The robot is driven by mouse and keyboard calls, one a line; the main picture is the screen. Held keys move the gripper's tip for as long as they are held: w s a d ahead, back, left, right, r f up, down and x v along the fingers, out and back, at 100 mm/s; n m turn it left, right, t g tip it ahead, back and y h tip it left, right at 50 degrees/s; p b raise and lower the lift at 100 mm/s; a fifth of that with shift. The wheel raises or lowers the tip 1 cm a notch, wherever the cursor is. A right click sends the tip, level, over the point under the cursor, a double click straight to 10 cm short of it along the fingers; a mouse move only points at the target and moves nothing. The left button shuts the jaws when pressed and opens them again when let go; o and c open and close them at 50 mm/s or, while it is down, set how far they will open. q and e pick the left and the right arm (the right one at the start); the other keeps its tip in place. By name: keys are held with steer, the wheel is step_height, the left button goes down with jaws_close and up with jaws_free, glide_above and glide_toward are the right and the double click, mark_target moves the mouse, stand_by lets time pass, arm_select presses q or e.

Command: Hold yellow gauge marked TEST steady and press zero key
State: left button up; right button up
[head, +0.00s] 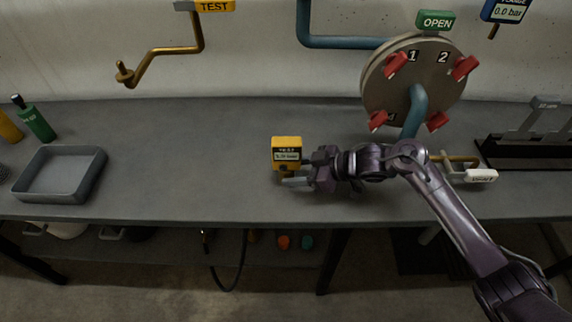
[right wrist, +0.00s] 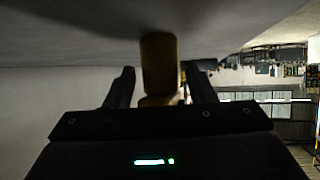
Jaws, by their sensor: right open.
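The yellow gauge (head: 287,142) marked TEST stands on the grey bench near the middle, its small display facing me. The digits are too small to read surely, and I cannot make out the zero key. My right gripper (head: 297,170) reaches in from the right, low at the gauge. In the right wrist view the yellow gauge body (right wrist: 158,62) shows dark between the two spread fingers of the right gripper (right wrist: 160,78). The jaws look open, with a gap visible at the left finger. My left gripper is not in view.
A grey tray (head: 62,174) and a green bottle (head: 38,124) are at the left. A round valve plate (head: 414,80) with red handles stands behind my right arm. A yellow TEST tag (head: 214,6) hangs by a brass pipe (head: 165,50).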

steer(key=shift+x, duration=0.85)
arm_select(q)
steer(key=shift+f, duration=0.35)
arm_select(e)
steer(key=c, duration=0.5)
steer(key=shift+c, duration=0.2)
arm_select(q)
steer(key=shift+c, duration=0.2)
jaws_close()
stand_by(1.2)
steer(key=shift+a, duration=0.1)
